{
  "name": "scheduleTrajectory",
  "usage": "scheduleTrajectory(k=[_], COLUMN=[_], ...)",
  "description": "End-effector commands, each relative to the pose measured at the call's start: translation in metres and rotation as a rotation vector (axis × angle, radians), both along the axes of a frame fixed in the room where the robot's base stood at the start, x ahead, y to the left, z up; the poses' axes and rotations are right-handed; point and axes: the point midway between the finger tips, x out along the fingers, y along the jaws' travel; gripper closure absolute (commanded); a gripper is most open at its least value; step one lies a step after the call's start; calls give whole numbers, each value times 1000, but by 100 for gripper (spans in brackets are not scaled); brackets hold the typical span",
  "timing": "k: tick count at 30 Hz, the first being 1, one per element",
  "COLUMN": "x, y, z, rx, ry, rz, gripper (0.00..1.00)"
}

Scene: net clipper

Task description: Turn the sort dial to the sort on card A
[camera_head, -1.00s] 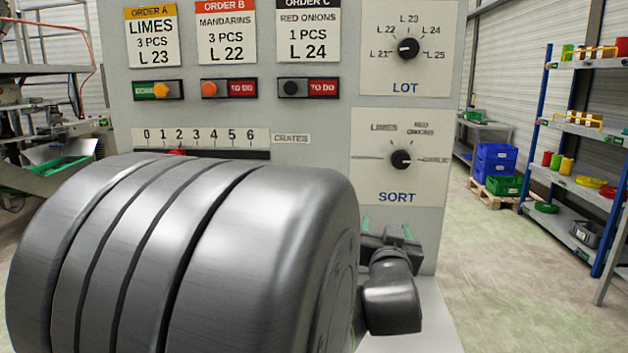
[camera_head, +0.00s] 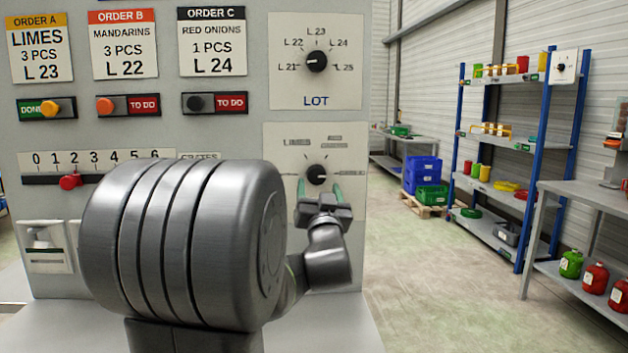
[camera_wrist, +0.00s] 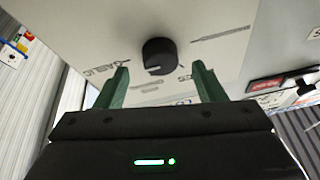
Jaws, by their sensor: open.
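The black sort dial (camera_head: 317,174) is on the pale SORT plate (camera_head: 273,160), low on the grey panel. Its small white mark appears toward the right, by the GARLIC label; the exact angle is hard to tell. The LIMES label (camera_head: 297,143) is at its upper left. Card A (camera_head: 39,48) reads LIMES, 3 PCS, L 23. My gripper (camera_head: 319,190) is open, with green fingers just below and in front of the dial. In the wrist view, the dial (camera_wrist: 159,56) stands beyond the fingertips, roughly centred between them, not visibly touched.
The lot dial (camera_head: 316,61) is above. My arm hides part of the crates scale (camera_head: 95,158); its red slider (camera_head: 69,181) sits near 2. Switches (camera_head: 130,105) are under the cards. Shelving and blue crates (camera_head: 421,168) stand well to the right.

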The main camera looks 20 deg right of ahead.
Motion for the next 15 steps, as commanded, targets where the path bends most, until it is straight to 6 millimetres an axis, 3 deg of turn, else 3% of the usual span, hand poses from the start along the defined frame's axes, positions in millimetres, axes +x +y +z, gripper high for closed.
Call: scheduleTrajectory(k=[6, 15], x=[25, 30], y=[-6, -8], z=[11, 13], rx=[1, 1], ry=[0, 0], rz=[0, -1], gripper=[37, 37])
